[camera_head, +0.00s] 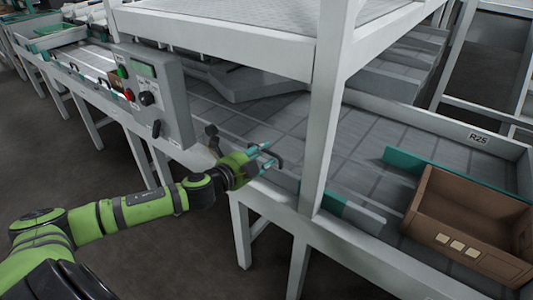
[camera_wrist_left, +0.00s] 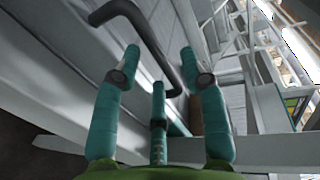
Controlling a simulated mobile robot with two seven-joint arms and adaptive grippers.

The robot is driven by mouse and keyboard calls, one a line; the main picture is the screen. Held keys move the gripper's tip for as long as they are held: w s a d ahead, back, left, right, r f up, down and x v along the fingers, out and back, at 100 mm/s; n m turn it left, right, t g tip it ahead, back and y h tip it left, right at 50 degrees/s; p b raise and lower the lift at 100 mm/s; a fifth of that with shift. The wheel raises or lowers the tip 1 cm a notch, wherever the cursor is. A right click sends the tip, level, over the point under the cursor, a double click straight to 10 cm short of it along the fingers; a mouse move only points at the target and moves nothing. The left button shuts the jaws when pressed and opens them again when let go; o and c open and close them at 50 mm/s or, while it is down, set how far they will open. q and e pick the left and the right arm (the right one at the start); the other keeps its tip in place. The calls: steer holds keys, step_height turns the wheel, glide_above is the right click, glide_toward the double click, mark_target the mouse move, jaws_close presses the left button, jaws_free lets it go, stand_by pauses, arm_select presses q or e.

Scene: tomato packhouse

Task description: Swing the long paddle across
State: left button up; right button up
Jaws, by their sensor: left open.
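A long light-grey paddle (camera_head: 285,181) appears to lie along the near side of the grey belt, partly behind a white post. Farther right is a teal section (camera_head: 336,204), which seems to belong to it. A dark bent handle (camera_head: 275,160) stands at its left part. My left gripper (camera_head: 264,155) is open at this handle, its teal fingers pointing right. In the left wrist view the dark handle (camera_wrist_left: 150,40) runs between the spread fingers (camera_wrist_left: 160,70); I cannot tell whether they touch it. My right gripper is not in view.
A grey control box (camera_head: 150,95) with buttons stands left of the gripper. A white post (camera_head: 325,110) rises close to its right. A brown crate (camera_head: 425,195) sits on the right, beside a teal strip (camera_head: 400,160). The belt between (camera_head: 355,150) is clear.

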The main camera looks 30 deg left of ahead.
arm_select(q)
steer(key=shift+x, duration=1.25)
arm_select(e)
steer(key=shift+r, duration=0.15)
arm_select(q)
jaws_close()
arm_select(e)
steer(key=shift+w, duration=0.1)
arm_select(q)
steer(key=shift+w+r, duration=0.1)
steer(key=shift+w, duration=0.05)
arm_select(e)
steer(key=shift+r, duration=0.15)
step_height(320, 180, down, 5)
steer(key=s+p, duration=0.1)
steer(key=p, duration=0.1)
arm_select(q)
steer(key=w+a+n+g+y+b, duration=0.2)
steer(key=w+n+y, duration=0.5)
steer(key=w, duration=0.5)
steer(key=shift+w+a+r+y+b, duration=0.25)
steer(key=shift+a+y+b, duration=0.35)
steer(key=shift+y, duration=0.4)
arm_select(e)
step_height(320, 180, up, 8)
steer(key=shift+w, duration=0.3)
